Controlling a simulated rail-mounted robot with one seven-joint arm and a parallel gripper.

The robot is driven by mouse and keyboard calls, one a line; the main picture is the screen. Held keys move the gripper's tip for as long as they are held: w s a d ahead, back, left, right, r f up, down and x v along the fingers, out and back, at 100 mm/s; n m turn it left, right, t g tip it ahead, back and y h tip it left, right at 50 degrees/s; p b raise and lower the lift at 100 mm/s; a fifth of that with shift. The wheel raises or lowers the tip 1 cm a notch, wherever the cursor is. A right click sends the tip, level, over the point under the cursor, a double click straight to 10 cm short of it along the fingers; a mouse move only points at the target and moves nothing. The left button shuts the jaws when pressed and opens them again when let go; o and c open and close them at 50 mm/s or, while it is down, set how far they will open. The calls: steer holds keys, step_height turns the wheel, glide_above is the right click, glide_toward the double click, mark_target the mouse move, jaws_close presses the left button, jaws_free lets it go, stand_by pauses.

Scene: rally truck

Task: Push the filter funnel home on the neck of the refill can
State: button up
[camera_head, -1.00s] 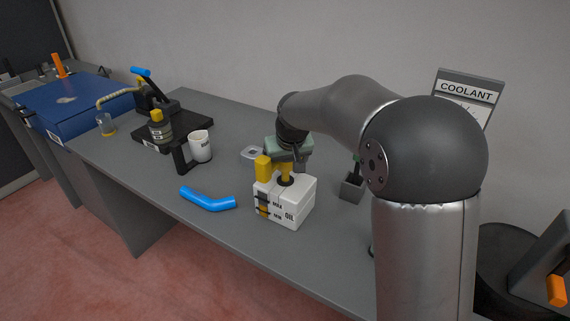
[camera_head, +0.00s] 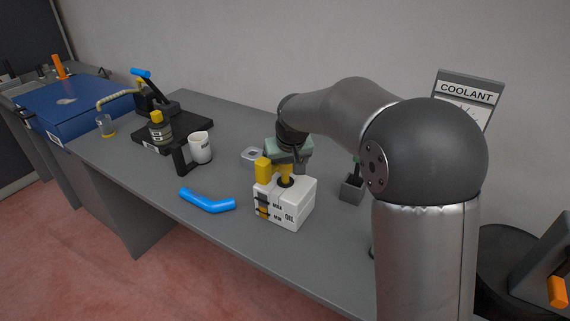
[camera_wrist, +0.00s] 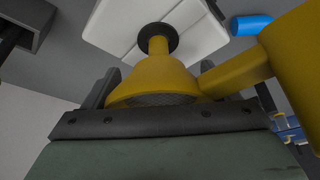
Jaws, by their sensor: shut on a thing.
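The yellow filter funnel (camera_wrist: 155,78) has a wide cone, a mesh in its mouth and a side arm ending in a thick yellow block, which also shows in the head view (camera_head: 263,169). My gripper (camera_wrist: 182,92) is shut on the funnel, with dark fingers on either side of the cone. In the head view my gripper (camera_head: 288,160) is right above the refill can. The funnel's spout meets the black ring of the can's neck (camera_wrist: 172,48). How deep the spout sits is hidden.
A blue bent hose (camera_head: 207,201) lies left of the can. A small grey holder (camera_head: 351,189) is right of the can. The bench front near the can is clear.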

steer(key=shift+f+b, duration=1)
steer(key=shift+f, duration=0.45)
steer(key=shift+r, duration=0.2)
steer(key=shift+r+p, duration=1.25)
steer(key=shift+r, duration=0.4)
steer(key=shift+f+b, duration=1.2)
steer(key=shift+f, duration=0.45)
steer(key=shift+r+p, duration=1.1)
steer(key=shift+r, duration=0.55)
steer(key=shift+f+b, duration=1.35)
steer(key=shift+f, duration=0.45)
steer(key=o, duration=1)
